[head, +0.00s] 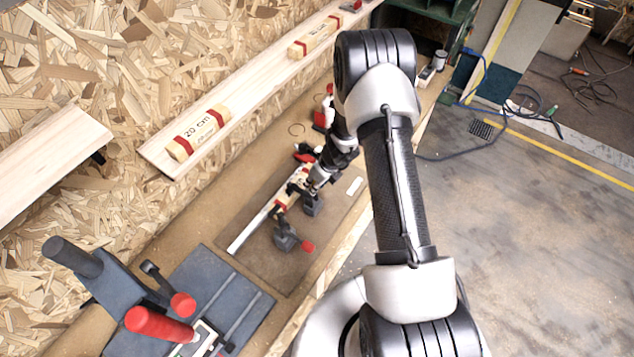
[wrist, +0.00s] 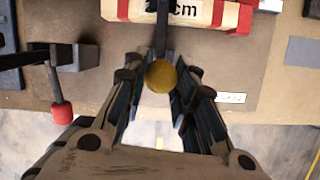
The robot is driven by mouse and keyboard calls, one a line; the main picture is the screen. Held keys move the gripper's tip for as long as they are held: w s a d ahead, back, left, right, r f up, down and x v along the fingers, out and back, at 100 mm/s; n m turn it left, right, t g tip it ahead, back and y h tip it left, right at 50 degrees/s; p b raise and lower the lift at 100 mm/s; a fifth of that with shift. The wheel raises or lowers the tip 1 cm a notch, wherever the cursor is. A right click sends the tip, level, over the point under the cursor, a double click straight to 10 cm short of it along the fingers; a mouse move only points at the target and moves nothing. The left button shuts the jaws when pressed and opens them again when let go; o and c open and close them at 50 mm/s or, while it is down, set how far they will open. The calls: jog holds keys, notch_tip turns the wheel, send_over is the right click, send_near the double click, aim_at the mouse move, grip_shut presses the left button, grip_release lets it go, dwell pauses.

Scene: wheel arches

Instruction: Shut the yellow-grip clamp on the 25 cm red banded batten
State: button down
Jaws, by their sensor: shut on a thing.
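The batten (head: 290,189) lies on a brown board on the bench, pale wood with red bands. It also shows at the top of the wrist view (wrist: 205,12), where its printed label reads only "cm" in part, the number being hidden by the clamp's lever. The yellow-grip clamp (head: 311,206) stands beside the batten. Its round yellow grip (wrist: 161,76) sits between the fingers of my gripper (wrist: 160,82), which is shut on it. In the head view my gripper (head: 319,177) is small and partly covers the clamp. Whether the clamp's pad touches the batten cannot be told.
A red-grip clamp (head: 286,239) stands left of the yellow-grip one, also in the wrist view (wrist: 62,75). A shelf plank (head: 158,156) holds a "20 cm" batten (head: 200,133) and another. A blue-grey fixture (head: 222,290) with red handles is at the near left. Open floor lies right.

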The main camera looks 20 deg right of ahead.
jog(key=shift+w+a+r, duration=0.2)
jog(key=shift+w+r, duration=0.15)
jog(key=shift+w, duration=0.1)
jog(key=c, duration=1.8)
grip_release()
jog(key=o, duration=0.3)
jog(key=shift+w+a+f, duration=0.2)
jog(key=shift+a, duration=0.05)
jog(key=shift+o, duration=1)
jog(key=shift+s+d, duration=0.1)
jog(key=shift+s, duration=0.05)
jog(key=shift+s+d, duration=0.1)
jog(key=v, duration=1.2)
